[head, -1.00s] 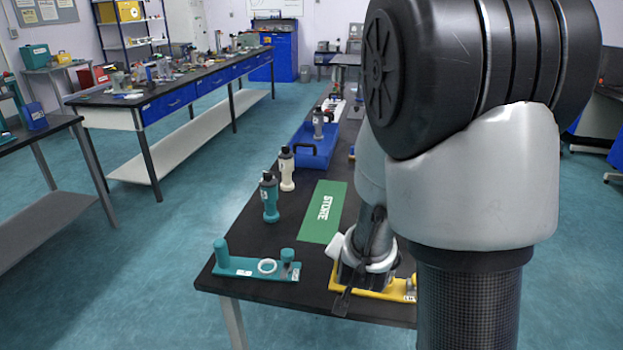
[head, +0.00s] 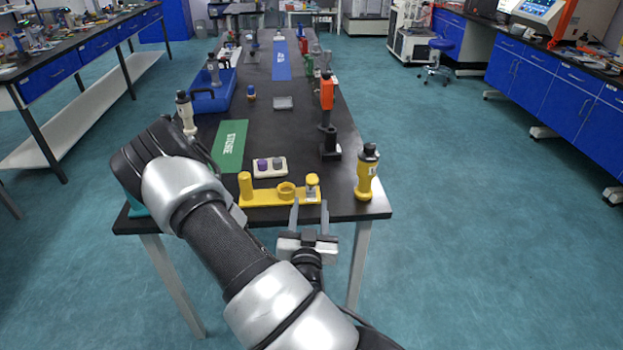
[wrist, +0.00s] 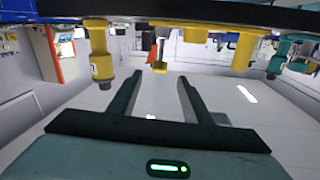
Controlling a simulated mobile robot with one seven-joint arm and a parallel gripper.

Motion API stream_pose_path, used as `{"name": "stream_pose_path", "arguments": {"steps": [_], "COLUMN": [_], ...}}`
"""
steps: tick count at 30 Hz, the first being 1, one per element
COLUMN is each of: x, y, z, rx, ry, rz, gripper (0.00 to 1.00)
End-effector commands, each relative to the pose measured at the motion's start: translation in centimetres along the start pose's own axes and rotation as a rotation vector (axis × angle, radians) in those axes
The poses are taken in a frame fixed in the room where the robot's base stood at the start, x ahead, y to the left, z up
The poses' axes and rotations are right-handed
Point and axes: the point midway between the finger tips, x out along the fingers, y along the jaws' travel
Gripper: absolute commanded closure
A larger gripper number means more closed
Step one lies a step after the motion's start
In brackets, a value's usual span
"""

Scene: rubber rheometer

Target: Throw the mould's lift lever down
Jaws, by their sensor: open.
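No lever is clearly labelled as the mould's in these views. A yellow fixture (head: 265,197) lies along the table's front edge, with a post at its left, a ring in the middle and a knobbed piece (head: 312,185) at its right. An upright orange-handled tool (head: 327,92) on a black base stands behind it; I cannot tell if it is a lever. My gripper (head: 310,206) is open and empty, at the front edge by the fixture's right end. In the upside-down wrist view, the open fingers (wrist: 158,80) point towards the yellow knobbed piece (wrist: 160,66), apart from it.
A yellow bottle (head: 366,174) stands at the table's front right corner, also in the wrist view (wrist: 101,52). A cream block (head: 262,174) with purple and grey pieces sits behind the fixture. A green mat (head: 230,147) and blue tote (head: 216,101) lie left.

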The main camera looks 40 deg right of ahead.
Motion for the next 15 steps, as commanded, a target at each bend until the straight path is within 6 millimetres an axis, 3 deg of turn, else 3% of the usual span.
{"name": "stream_pose_path", "arguments": {"steps": [2,11,15], "x": [1.2,3.9,7.0], "y": [0.0,0.1,0.0], "z": [0.8,0.8,0.5], "rx": [0.004,0.004,0.002], "ry": [0.005,0.004,0.003], "rz": [-0.001,0.000,-0.001], "gripper": [0.55,0.55,0.55]}}
